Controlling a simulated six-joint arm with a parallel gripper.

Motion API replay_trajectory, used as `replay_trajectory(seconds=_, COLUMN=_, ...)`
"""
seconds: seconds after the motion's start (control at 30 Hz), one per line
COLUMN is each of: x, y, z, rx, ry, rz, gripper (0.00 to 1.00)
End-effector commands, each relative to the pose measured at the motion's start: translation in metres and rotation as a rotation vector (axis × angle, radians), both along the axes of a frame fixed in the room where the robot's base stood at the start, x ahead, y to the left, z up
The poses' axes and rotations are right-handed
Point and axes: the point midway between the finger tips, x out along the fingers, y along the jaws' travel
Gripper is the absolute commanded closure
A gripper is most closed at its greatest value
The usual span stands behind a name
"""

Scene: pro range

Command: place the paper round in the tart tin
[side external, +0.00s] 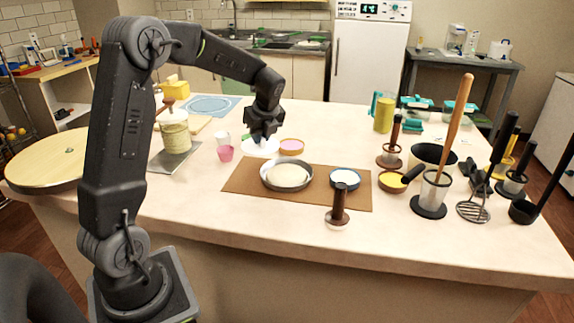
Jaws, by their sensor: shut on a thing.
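My gripper (263,138) points down at the back middle of the counter, its tips at a thin white disc (262,147). This looks like the paper round, and my gripper is shut on it. Whether the disc touches the counter or hangs just above it I cannot tell. The tart tin (265,184), a round grey metal tin, stands on the brown mat in front of my gripper and a little to the right. A pale beige layer (288,176) fills its bottom. No white disc shows on that layer.
A smaller white-filled dish (345,178) sits on the brown mat (245,180). A pink-topped dish (291,146) and a pink cup (225,153) flank my gripper. A brown-handled tamper (339,205) stands at the mat's front edge. Several utensils crowd the right side.

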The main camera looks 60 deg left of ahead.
Motion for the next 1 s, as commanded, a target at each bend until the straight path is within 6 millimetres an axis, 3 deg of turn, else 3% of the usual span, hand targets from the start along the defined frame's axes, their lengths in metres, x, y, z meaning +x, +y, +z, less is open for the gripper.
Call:
replay_trajectory(seconds=0.2, x=0.038, y=-0.030, z=-0.030, rx=-0.001, ry=0.002, rz=-0.002, gripper=1.00)
replay_trajectory(seconds=0.4, x=0.056, y=-0.044, z=-0.043, rx=0.000, ry=0.000, rz=0.001, gripper=1.00)
replay_trajectory(seconds=0.57, x=0.058, y=-0.046, z=-0.051, rx=0.000, ry=0.002, rz=0.004, gripper=1.00)
replay_trajectory(seconds=0.8, x=0.058, y=-0.046, z=-0.083, rx=-0.002, ry=0.002, rz=0.003, gripper=1.00)
replay_trajectory(seconds=1.0, x=0.058, y=-0.046, z=-0.085, rx=-0.001, ry=-0.001, rz=0.003, gripper=1.00)
